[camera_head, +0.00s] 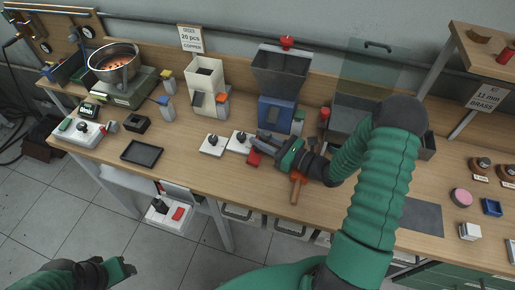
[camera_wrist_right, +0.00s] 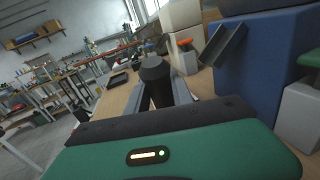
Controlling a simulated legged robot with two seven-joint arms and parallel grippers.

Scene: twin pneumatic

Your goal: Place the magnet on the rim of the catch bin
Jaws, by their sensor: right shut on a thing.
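My right gripper (camera_head: 254,143) is low over the middle of the bench, beside a white plate with a black knob (camera_head: 238,142). In the right wrist view its grey fingers are closed around a black knob-topped piece (camera_wrist_right: 156,72). A red block (camera_head: 254,158) shows just below the fingers in the head view; I cannot tell whether it is the magnet. A dark grey bin (camera_head: 347,118), apparently the catch bin, stands right of the blue hopper machine, partly hidden by my right arm. My left gripper (camera_head: 128,266) hangs empty off the bench; its opening is unclear.
The blue hopper machine (camera_head: 277,112) stands behind my right gripper. A wooden-handled tool (camera_head: 296,189) lies in front. A black tray (camera_head: 141,153) is further left, with bare bench around it.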

